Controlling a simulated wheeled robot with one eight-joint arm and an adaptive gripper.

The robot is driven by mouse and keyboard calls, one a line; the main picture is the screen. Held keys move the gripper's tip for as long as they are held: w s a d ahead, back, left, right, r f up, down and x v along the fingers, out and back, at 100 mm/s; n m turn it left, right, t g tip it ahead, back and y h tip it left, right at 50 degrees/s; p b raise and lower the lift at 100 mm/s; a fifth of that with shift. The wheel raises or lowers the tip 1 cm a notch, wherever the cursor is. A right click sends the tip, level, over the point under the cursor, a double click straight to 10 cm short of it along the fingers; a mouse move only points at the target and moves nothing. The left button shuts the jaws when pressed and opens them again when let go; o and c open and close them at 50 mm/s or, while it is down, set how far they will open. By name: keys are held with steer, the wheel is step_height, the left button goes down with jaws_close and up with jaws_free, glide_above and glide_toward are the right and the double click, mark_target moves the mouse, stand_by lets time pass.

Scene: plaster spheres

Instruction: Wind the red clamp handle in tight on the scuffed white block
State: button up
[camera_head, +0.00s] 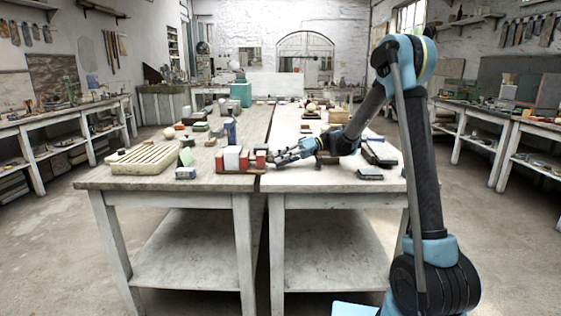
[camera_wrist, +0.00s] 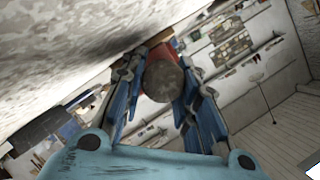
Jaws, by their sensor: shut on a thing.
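The clamp (camera_head: 240,169) stands on the near part of the left worktable, by the gap between the two tables, with red blocks on a brown base. The scuffed white block (camera_head: 232,159) sits upright among the red parts; I cannot tell whether any gap is left at its faces. My gripper (camera_head: 281,156) reaches in from the right, low over the table, at the clamp's right end. In the wrist view my blue fingers (camera_wrist: 160,88) are shut around the handle, showing a dark round end (camera_wrist: 163,82) with red (camera_wrist: 161,52) behind it. The handle is mostly hidden in the head view.
A cream slatted rack (camera_head: 145,160) lies left of the clamp, with a small blue-grey block (camera_head: 186,173) in front. A dark blue upright thing (camera_head: 230,130) stands behind. Dark flat items (camera_head: 379,153) lie at the right table's edge.

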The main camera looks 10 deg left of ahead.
steer(key=shift+w, duration=0.15)
steer(key=o, duration=1.1)
steer(key=shift+d, duration=0.1)
steer(key=shift+v, duration=4)
